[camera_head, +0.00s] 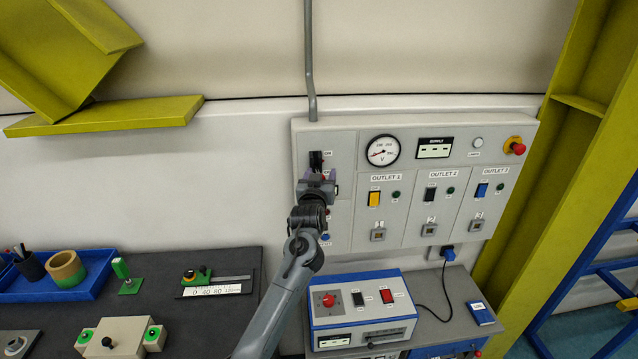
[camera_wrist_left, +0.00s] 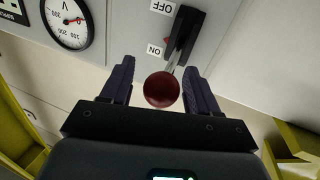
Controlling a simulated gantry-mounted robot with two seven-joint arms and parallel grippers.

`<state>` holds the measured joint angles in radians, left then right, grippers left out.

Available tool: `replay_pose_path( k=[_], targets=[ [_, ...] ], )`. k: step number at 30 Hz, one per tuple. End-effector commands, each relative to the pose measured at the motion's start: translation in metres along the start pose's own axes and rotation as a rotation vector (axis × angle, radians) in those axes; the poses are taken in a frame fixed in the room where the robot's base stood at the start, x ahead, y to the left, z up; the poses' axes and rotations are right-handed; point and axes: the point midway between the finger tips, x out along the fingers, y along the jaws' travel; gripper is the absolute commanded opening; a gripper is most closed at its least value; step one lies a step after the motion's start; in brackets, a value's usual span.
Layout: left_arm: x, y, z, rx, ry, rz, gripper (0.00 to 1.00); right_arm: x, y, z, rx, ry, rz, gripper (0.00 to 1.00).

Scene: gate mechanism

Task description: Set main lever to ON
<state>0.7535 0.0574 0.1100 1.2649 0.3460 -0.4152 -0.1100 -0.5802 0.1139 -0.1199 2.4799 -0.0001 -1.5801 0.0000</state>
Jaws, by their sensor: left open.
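The main lever (camera_wrist_left: 161,90) ends in a dark red ball knob in the left wrist view. Its thin metal stem comes out of a black slotted housing (camera_wrist_left: 185,33) on the grey panel, at the end beside the ON label. The OFF label is by the other end. The housing also shows in the head view (camera_head: 316,160), at the panel's upper left. My left gripper (camera_head: 317,180) is at the panel just below the housing. It is open, with one finger on each side of the knob and visible gaps. In the head view the gripper mostly hides the knob.
The control panel (camera_head: 345,235) carries a round voltmeter (camera_head: 383,150), outlet switches and a red emergency button (camera_head: 514,147). Below it stands a blue-and-grey box (camera_head: 360,315). A dark bench (camera_head: 225,320) with a blue tray (camera_head: 95,285) is at left. Yellow beams flank the wall.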

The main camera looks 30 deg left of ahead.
Motion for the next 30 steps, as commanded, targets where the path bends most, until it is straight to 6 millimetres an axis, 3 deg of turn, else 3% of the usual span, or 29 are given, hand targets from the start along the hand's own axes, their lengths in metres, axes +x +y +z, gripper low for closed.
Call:
replay_pose_path(
  k=[8,21,30],
  targets=[
    [-0.024,0.000,0.003,-0.001,0.001,0.001,0.60,0.009,0.001,0.003,-0.004,0.000,0.003,0.43],
    [-0.088,0.001,0.003,0.000,0.000,0.002,0.60,0.026,0.002,0.009,-0.010,-0.002,0.008,0.43],
    [-0.106,0.000,0.001,0.000,-0.002,0.001,0.60,0.029,0.000,0.010,-0.006,-0.001,0.004,0.43]
  ],
)
